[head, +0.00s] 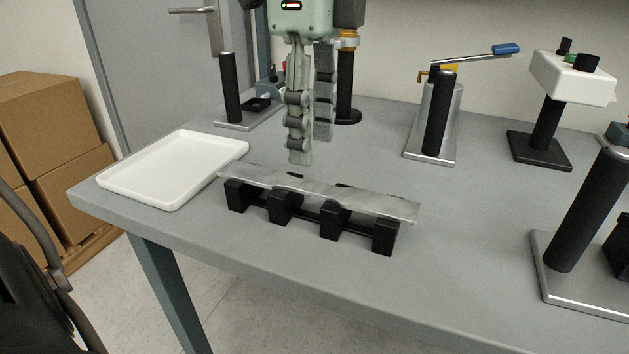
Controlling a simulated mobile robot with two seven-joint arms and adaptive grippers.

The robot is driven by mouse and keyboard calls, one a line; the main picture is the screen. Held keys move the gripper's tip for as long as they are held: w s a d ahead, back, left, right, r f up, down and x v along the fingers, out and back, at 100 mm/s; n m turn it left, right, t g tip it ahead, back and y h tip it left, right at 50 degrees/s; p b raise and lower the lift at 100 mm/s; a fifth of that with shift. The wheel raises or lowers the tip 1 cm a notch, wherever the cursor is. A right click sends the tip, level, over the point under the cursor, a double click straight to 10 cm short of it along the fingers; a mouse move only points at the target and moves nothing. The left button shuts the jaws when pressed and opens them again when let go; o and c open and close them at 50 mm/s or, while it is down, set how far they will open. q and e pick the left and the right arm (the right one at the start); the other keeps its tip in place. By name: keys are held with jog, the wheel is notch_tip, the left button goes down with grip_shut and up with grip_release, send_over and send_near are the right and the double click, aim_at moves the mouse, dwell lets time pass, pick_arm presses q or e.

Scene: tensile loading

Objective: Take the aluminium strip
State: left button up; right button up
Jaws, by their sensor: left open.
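The aluminium strip (325,193) is a flat, dull silver bar. It lies lengthwise across the top of a black rack (332,224) with several block-shaped supports, near the front of the grey table. My left gripper (311,150) points down from above, behind the strip's left half. Its two fingers are apart with nothing between them, and the tips do not appear to touch the strip. The exact height above it is hard to tell. My right gripper is not in view.
A white tray (118,185) lies left of the rack. Behind stand a post on a plate (231,88), a lever device (443,115) and a white-headed instrument (571,78). A black post on a metal base (590,210) stands at right. The table (430,290) right of the rack is clear.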

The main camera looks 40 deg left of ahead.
aim_at(311, 186)
pick_arm(q)
notch_tip(311, 186, down, 5)
jog(key=shift+s+f, duration=0.1)
jog(key=shift+s, duration=0.05)
jog(key=shift+c, duration=0.4)
grip_shut()
